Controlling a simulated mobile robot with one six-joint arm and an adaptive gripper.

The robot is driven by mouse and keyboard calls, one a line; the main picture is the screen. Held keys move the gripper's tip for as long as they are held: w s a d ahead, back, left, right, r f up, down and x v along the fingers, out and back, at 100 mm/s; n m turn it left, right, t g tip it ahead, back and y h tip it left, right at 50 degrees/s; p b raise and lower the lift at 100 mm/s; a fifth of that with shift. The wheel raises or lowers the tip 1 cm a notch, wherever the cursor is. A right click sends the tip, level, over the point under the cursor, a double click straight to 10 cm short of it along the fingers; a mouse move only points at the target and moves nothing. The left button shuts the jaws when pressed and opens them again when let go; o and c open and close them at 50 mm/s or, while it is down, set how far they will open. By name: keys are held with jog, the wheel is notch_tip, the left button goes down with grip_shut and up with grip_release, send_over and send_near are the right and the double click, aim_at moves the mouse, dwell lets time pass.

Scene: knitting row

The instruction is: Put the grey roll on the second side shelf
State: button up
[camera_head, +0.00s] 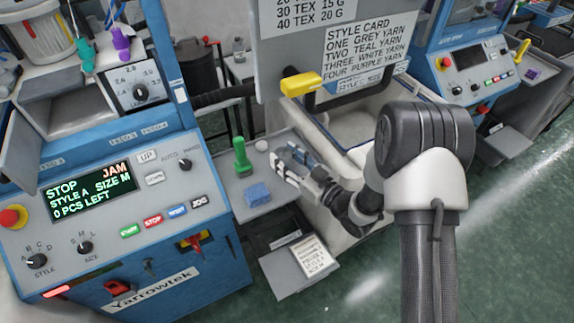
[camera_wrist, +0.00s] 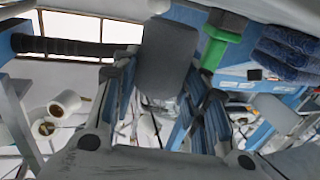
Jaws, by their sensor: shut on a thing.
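In the wrist view a plain grey roll (camera_wrist: 167,58) sits between the two fingers of my gripper (camera_wrist: 158,85), which is shut on it. In the head view my gripper (camera_head: 284,163) is at the right side of a grey side shelf (camera_head: 262,207) beside the blue machine. The roll cannot be made out clearly there. I cannot tell whether the roll touches the shelf. The green piece (camera_wrist: 222,42) and blue cloth (camera_wrist: 285,50) also show in the wrist view.
A lower tray (camera_head: 283,284) with a paper label sticks out below the shelf. A white bin (camera_head: 340,135) stands behind my gripper. A style card board (camera_head: 350,40) with a yellow handle (camera_head: 300,84) hangs above. Another blue machine (camera_head: 470,70) stands at right.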

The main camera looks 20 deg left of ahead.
jog(key=shift+f, duration=1.1)
jog(key=shift+f+b, duration=0.2)
jog(key=shift+b, duration=0.2)
jog(key=o, duration=0.8)
jog(key=shift+o, duration=0.2)
jog(key=shift+r, duration=0.1)
jog(key=shift+r+p, duration=0.2)
jog(key=shift+p, duration=0.15)
jog(key=p+v, duration=0.1)
jog(key=v, duration=1.1)
jog(key=shift+p, duration=0.3)
